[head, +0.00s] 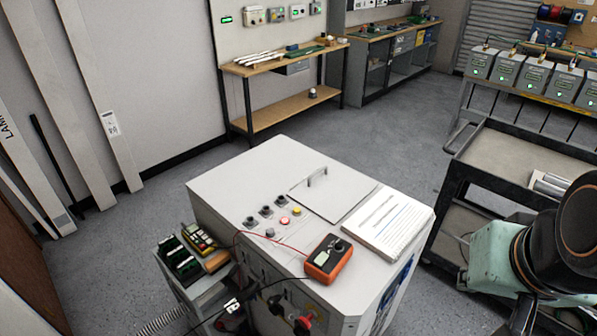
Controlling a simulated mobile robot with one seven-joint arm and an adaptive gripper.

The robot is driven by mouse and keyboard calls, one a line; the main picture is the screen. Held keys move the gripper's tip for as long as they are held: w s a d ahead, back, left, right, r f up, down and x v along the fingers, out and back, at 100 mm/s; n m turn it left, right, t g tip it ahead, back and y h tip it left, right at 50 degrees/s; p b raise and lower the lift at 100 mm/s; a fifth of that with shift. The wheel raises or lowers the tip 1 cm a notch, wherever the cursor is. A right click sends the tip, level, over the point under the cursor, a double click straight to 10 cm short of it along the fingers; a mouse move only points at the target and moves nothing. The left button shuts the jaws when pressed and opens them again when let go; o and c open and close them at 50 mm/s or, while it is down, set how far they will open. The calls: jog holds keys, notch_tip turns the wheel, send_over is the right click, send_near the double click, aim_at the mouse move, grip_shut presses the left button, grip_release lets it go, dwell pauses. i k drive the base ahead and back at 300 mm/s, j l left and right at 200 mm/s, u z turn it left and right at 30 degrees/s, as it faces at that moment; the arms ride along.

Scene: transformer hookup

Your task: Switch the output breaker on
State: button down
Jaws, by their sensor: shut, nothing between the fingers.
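A white cabinet (245,172) stands in the middle of the head view. Its top carries several small dark knobs (266,210), a red button (284,220) and a yellow button (297,211). The near side face has a black knob (276,305) and a red part (303,325), seen steeply from above. I cannot tell which control is the output breaker or its position. Part of my arm shows at the lower right, apart from the cabinet in the picture; my gripper's fingertips are not visible.
An orange multimeter (328,259) with leads and a paper stack (388,226) lie on the cabinet top, near a hinged lid with a handle (317,177). A small side stand (205,283) adjoins it at left. A black cart (510,150) stands right. Floor behind is clear.

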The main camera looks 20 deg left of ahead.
aim_at(252, 289)
jog(key=u, duration=1.25)
jog(key=j, duration=0.4)
jog(key=l+u, duration=0.45)
jog(key=l, duration=0.25)
jog(key=i+j, duration=0.15)
jog(key=j, duration=0.2)
jog(key=i+j+z, duration=0.1)
jog(key=j, duration=0.25)
jog(key=i+j+z, duration=0.1)
jog(key=j, duration=0.25)
jog(key=k+j+u, duration=0.2)
jog(key=k+u, duration=0.2)
